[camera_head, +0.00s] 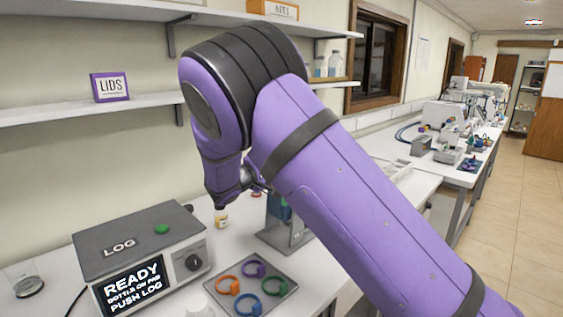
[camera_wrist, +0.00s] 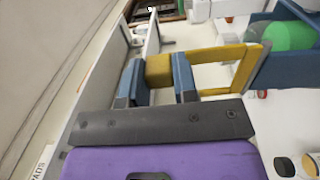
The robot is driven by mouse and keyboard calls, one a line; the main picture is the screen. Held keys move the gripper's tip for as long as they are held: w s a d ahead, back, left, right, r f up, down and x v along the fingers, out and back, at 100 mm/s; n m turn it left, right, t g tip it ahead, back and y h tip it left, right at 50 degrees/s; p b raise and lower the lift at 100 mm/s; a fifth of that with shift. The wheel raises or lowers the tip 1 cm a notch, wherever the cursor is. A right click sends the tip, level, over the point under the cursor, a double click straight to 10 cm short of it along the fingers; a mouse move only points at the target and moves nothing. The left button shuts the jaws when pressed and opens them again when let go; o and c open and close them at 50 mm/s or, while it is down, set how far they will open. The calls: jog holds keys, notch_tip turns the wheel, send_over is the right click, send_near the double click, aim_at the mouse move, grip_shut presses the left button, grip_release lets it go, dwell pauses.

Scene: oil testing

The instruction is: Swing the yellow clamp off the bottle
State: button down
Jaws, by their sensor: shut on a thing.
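In the wrist view my gripper (camera_wrist: 158,82) is shut on the end block of the yellow clamp (camera_wrist: 158,69), with one blue finger on each side. The clamp's yellow frame (camera_wrist: 245,68) runs right to a blue stand (camera_wrist: 282,60). A green rounded thing (camera_wrist: 290,36), perhaps the bottle's top, sits at that stand. I cannot tell whether the clamp still lies over it.
A grey LOG box (camera_head: 140,255) with a lit screen stands at the left front. A tray with coloured rings (camera_head: 250,283) lies right of it. A wall shelf (camera_head: 60,112) with a LIDS box (camera_head: 109,86) is above.

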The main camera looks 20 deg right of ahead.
jog(key=shift+s+a+f+t+h, duration=0.35)
jog(key=shift+a+h, duration=0.15)
jog(key=shift+h, duration=0.15)
jog(key=shift+s+a+f+t+h, duration=0.25)
jog(key=shift+a+f+t+h, duration=0.15)
jog(key=shift+a+h, duration=0.15)
jog(key=shift+s+a+f+t+h, duration=0.35)
jog(key=shift+a+h, duration=0.1)
jog(key=shift+h, duration=0.25)
jog(key=c, duration=0.9)
grip_release()
jog(key=v, duration=1)
jog(key=shift+s+a+f, duration=0.1)
jog(key=shift+a+f, duration=0.1)
jog(key=shift+a, duration=0.15)
